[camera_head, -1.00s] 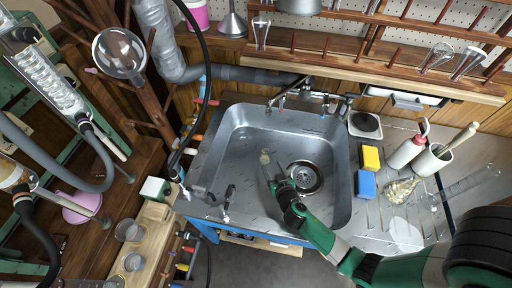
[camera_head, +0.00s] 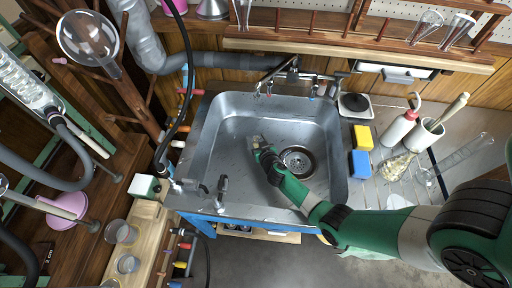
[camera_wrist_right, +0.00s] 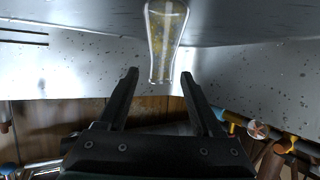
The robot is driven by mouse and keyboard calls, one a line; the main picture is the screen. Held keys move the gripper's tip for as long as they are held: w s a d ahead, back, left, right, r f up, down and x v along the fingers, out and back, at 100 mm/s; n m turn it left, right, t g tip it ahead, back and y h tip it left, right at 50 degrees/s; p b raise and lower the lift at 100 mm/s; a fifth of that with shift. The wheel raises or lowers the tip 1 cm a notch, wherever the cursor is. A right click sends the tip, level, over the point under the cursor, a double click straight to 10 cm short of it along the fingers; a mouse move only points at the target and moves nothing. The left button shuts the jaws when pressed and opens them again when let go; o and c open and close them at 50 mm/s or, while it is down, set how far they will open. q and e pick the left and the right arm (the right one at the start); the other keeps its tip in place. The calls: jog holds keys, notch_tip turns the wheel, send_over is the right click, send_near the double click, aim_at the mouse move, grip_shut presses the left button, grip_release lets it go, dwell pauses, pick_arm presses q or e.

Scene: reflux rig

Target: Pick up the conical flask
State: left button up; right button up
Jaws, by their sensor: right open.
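A clear glass vessel with a yellowish tint, which appears to be the conical flask (camera_wrist_right: 166,42), is in the sink. In the right wrist view its narrower end points toward my fingers and its wide end is cut off by the top edge. In the head view a small part of the flask (camera_head: 254,140) shows just beyond my right gripper (camera_head: 262,151), left of the drain. My right gripper is open. In the wrist view its two fingers (camera_wrist_right: 160,82) stand apart with the flask ahead, roughly between the tips. Nothing shows in its grasp. My left gripper is not in view.
The metal sink (camera_head: 230,120) has walls all round and taps (camera_head: 300,75) at the back. Yellow (camera_head: 362,136) and blue (camera_head: 360,164) sponges, a wash bottle (camera_head: 402,126) and glassware stand on the right. A round-bottomed flask (camera_head: 88,38) is at upper left.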

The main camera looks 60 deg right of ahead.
jog(key=shift+w+d+f, duration=0.2)
jog(key=shift+w+d, duration=0.15)
jog(key=shift+c, duration=0.6)
grip_shut()
dwell(0.6)
